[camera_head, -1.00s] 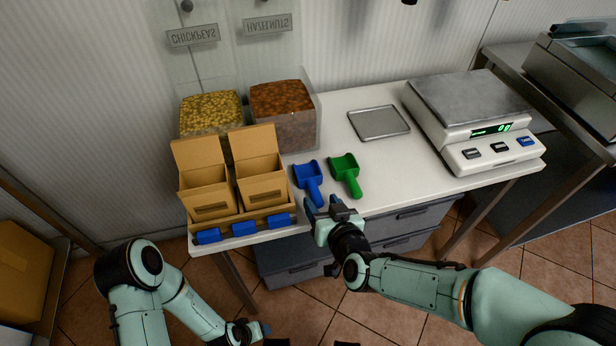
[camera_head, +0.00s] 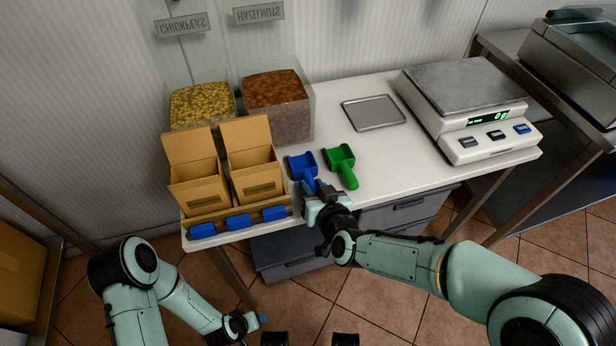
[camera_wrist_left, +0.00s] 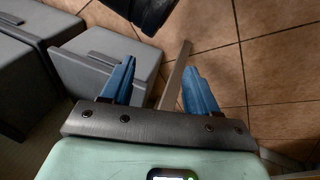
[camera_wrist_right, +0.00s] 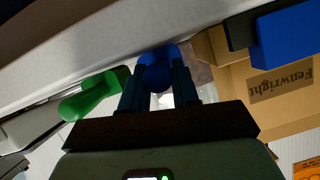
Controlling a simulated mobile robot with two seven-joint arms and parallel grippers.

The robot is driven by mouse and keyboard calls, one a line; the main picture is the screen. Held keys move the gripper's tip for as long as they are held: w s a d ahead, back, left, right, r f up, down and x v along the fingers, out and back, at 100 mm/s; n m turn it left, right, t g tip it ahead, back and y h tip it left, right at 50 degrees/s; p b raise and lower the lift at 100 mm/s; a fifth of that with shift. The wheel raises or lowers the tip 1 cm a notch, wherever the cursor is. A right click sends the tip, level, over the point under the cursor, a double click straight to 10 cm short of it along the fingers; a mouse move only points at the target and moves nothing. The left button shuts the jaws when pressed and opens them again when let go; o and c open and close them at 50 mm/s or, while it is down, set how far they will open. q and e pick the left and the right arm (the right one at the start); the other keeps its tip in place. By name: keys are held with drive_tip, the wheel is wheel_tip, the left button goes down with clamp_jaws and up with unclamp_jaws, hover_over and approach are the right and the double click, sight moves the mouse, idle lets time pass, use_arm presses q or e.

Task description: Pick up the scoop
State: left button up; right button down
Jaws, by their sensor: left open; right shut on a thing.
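A blue scoop (camera_head: 302,163) lies on the white counter with its handle toward the front edge. My right gripper (camera_head: 314,191) is at that handle. In the right wrist view the blue handle (camera_wrist_right: 157,72) sits between the fingers of my right gripper (camera_wrist_right: 160,90), shut on it. A green scoop (camera_head: 341,160) lies just right of the blue one; its handle also shows in the right wrist view (camera_wrist_right: 88,98). My left gripper (camera_head: 262,320) hangs low in front of the counter. In the left wrist view its fingers (camera_wrist_left: 158,88) are apart and empty.
Two cardboard boxes (camera_head: 257,187) stand left of the scoops, behind a strip with blue blocks (camera_head: 239,222). Bins of chickpeas (camera_head: 203,104) and hazelnuts (camera_head: 278,112) stand behind. A metal tray (camera_head: 374,113) and a scale (camera_head: 470,110) are to the right. Bare counter lies around the tray.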

use_arm(q)
drive_tip(key=s+d+r+m+g+h+p, duration=0.1)
drive_tip(key=s+d+r+g+p, duration=0.3)
drive_tip(key=s+r+p, duration=0.7)
drive_tip(key=shift+s+d+r+h, duration=0.25)
drive_tip(key=shift+s+d+h, duration=0.05)
drive_tip(key=shift+s+d, duration=0.2)
use_arm(e)
wheel_tip(320, 180, up, 20)
drive_tip(key=c, duration=1.7)
unclamp_jaws()
clamp_jaws()
use_arm(q)
drive_tip(key=shift+w, duration=0.1)
